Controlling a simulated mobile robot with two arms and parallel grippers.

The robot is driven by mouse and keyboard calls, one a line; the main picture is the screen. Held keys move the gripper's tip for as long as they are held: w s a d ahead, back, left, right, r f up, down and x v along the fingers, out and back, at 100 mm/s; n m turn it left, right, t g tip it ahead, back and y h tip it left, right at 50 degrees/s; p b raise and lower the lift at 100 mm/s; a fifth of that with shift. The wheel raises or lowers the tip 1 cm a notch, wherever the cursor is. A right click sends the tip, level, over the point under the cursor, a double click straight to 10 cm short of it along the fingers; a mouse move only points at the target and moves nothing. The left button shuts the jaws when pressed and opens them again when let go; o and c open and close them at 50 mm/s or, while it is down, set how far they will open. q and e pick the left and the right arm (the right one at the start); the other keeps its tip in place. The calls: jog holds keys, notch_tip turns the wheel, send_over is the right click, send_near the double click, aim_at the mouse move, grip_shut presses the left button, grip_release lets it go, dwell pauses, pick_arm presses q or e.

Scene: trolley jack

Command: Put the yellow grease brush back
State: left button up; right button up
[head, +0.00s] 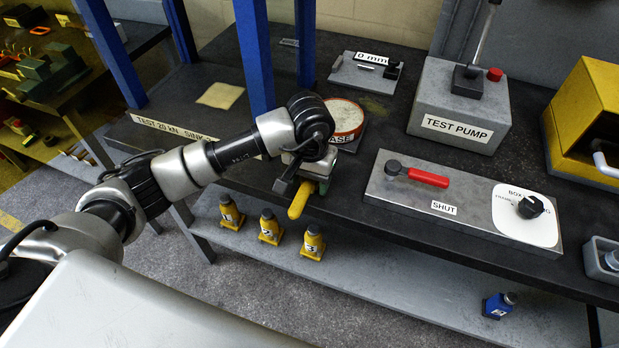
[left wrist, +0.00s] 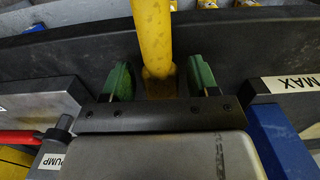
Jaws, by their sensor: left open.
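The yellow grease brush (head: 300,201) shows its yellow handle below my left gripper (head: 312,180) at the bench's front edge. In the left wrist view, the yellow handle (left wrist: 152,40) runs between the two green fingers of my left gripper (left wrist: 160,80). The fingers are spread, with a gap on each side of the brush. The brush's bristle end is hidden in both views. A round grease tin (head: 343,116) with a red label stands just behind the gripper, partly covered by my wrist. My right gripper is in neither view.
Blue frame posts (head: 254,55) rise left of the tin. A steel plate with a red-handled valve (head: 418,174) lies to the right, with the test pump (head: 462,110) behind it.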

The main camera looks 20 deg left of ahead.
pick_arm(q)
notch_tip(320, 180, up, 12)
jog(key=b, duration=0.2)
jog(key=shift+f, duration=0.15)
dwell(0.4)
